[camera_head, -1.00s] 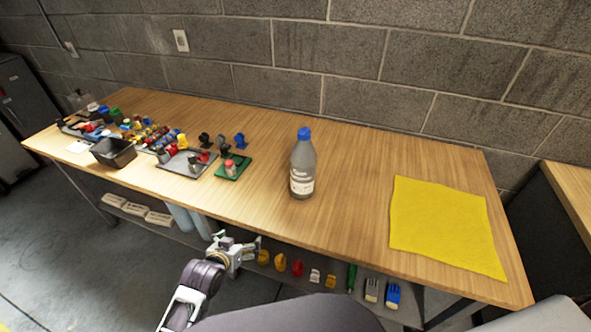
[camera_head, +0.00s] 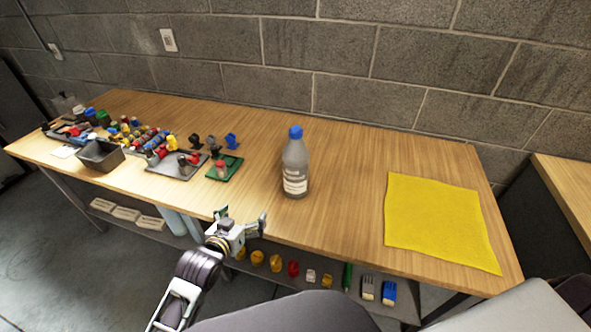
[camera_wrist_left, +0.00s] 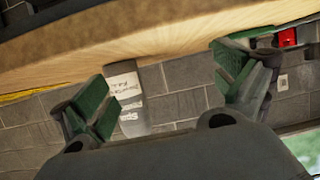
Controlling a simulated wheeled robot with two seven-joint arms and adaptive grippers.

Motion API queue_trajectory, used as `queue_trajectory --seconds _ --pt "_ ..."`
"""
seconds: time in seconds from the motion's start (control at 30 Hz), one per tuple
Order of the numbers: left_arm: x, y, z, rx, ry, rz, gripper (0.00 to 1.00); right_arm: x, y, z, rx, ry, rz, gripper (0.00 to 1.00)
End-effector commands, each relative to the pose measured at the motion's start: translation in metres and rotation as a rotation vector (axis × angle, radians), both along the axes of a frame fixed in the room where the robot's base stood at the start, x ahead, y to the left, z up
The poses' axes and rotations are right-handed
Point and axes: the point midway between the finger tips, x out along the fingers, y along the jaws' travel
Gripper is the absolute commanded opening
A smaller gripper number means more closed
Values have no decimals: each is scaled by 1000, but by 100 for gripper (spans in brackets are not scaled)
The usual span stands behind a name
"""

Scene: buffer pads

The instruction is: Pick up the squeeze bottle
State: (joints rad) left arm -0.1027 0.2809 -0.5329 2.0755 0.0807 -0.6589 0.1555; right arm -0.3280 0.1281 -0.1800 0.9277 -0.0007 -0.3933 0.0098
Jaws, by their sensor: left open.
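The squeeze bottle (camera_head: 295,168) stands upright near the middle of the wooden table, grey and translucent with a blue cap and a white label. My left gripper (camera_head: 243,215) is open and empty at the table's front edge, to the left of the bottle and nearer me, not touching it. In the left wrist view the bottle (camera_wrist_left: 126,98) shows upside down beyond the gap between the green-padded fingers (camera_wrist_left: 165,78), closer to the left finger. Its cap is not seen there. My right gripper is not in view.
A yellow cloth (camera_head: 438,222) lies on the right of the table (camera_head: 345,170). A green pad (camera_head: 222,170), a grey tray (camera_head: 178,166), a black bin (camera_head: 100,155) and several small coloured parts stand on the left. Table around the bottle is clear. A shelf with small items is below.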

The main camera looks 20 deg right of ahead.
Motion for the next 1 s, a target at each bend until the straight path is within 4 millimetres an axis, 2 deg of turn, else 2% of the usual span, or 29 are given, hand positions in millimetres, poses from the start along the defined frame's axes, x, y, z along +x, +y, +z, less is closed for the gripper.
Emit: queue_trajectory --seconds 0.3,0.47,0.63,1.0 --pt "6 -62 65 -133 -224 -155 98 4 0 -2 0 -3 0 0" --pt "0 -83 87 -187 -299 -219 98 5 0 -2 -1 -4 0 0" --pt "-3 -91 96 -210 -329 -248 98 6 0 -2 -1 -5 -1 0" --pt "-3 -92 97 -213 -331 -249 98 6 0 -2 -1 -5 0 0"
